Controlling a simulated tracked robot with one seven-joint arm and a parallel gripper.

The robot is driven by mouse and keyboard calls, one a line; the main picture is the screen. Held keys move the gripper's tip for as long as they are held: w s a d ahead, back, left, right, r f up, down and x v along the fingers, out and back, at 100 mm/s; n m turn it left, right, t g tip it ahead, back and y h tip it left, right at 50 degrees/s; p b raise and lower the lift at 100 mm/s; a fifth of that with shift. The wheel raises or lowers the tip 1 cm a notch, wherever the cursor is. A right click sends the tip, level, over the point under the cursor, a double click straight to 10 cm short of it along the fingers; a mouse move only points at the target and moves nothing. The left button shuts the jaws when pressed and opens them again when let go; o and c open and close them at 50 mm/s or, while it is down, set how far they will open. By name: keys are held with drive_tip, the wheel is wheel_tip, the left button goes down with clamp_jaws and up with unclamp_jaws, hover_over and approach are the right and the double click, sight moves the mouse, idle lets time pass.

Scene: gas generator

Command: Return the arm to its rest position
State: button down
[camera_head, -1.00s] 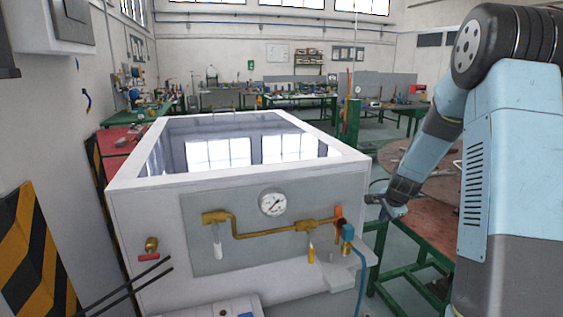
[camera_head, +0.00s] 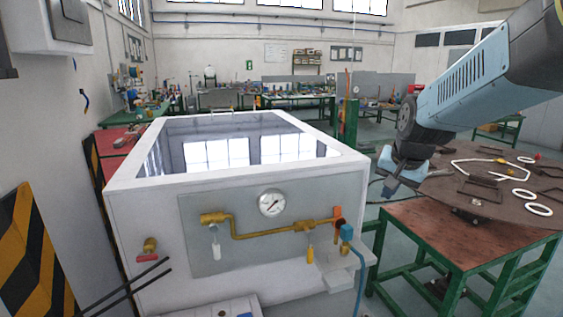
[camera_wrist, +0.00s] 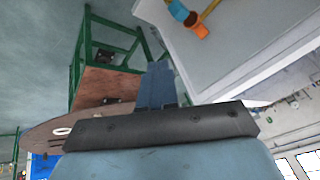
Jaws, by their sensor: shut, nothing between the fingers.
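My gripper (camera_head: 397,186) is at the end of my blue-grey arm, on the right in the head view. It hangs in the air between the generator's right side and the round-topped table, apart from the generator's front fittings. In the wrist view my gripper (camera_wrist: 157,75) shows its fingers together with nothing between them. The gas generator (camera_head: 130,215) is a white box with a glossy dark top. Its front panel carries a gauge (camera_head: 271,203), brass piping (camera_head: 262,233), an orange valve handle (camera_head: 338,214) and a blue fitting (camera_head: 347,232).
A green-framed table (camera_head: 425,235) with a round brown disc (camera_head: 480,205) stands close at right, below my arm. White rings and dark frames lie on the disc. A green post (camera_head: 350,125) stands behind the generator. A striped barrier (camera_head: 35,255) is at lower left.

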drive_tip(key=s+r+n, duration=0.1)
drive_tip(key=s+n, duration=0.1)
drive_tip(key=s, duration=0.6)
drive_tip(key=s+a+r+n, duration=0.1)
drive_tip(key=s+r+n, duration=0.1)
drive_tip(key=s, duration=0.7)
drive_tip(key=shift+s+a+n, duration=0.15)
drive_tip(key=shift+a+n, duration=0.05)
drive_tip(key=shift+n, duration=0.5)
drive_tip(key=shift+r, duration=0.1)
